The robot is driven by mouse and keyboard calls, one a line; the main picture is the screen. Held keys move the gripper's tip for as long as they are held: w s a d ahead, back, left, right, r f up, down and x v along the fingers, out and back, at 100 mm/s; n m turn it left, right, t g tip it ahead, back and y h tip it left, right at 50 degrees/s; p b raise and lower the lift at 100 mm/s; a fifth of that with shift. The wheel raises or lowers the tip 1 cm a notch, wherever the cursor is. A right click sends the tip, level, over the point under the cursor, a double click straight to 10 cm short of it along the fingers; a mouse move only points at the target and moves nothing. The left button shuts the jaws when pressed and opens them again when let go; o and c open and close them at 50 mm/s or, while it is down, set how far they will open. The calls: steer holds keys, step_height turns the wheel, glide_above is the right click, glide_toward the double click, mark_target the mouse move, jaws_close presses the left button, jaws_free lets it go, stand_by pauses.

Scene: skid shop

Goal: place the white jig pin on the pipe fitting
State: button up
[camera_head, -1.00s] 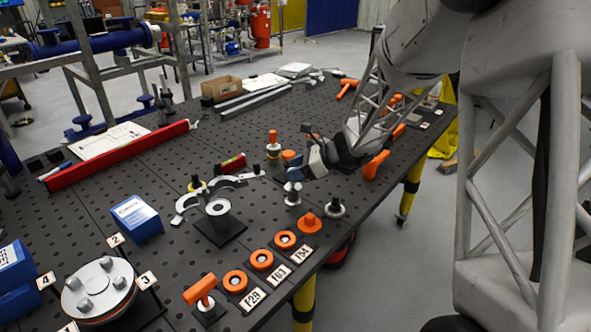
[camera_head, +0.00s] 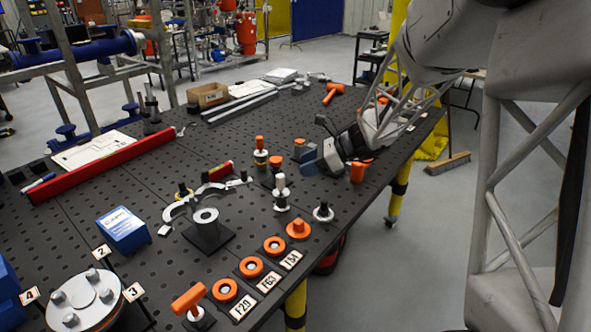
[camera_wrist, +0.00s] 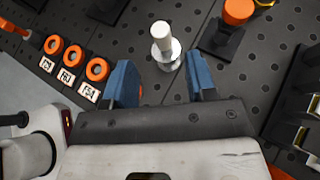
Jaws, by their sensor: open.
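The white jig pin (camera_head: 281,183) stands upright on the black perforated table, with a pale collar below its white shaft. It also shows in the wrist view (camera_wrist: 162,38), just beyond the fingertips and roughly in line with the gap between them. A grey hollow cylinder on a black square plate, which looks like the pipe fitting (camera_head: 206,218), stands to the left of the pin. Its open top faces up, with no pin in it. My gripper (camera_head: 319,162) is to the right of the pin, its blue fingers apart and empty. The wrist view shows the open gap (camera_wrist: 161,82).
Orange rings (camera_head: 251,267) with number labels line the table's front edge. A curved metal clamp (camera_head: 200,195) lies behind the fitting. An orange-topped part (camera_wrist: 238,12) stands beside the pin.

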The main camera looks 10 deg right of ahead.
steer(key=shift+v, duration=1.9)
steer(key=s+d+r+n+h, duration=0.1)
steer(key=s+n+h, duration=0.5)
steer(key=s, duration=1.3)
steer(key=s+d+r+n+h, duration=0.1)
steer(key=s+r+n+h, duration=0.3)
steer(key=s+n, duration=1)
steer(key=shift+s+d+r+h, duration=0.3)
steer(key=shift+s+h, duration=0.8)
steer(key=shift+s, duration=1.25)
steer(key=shift+f, duration=0.1)
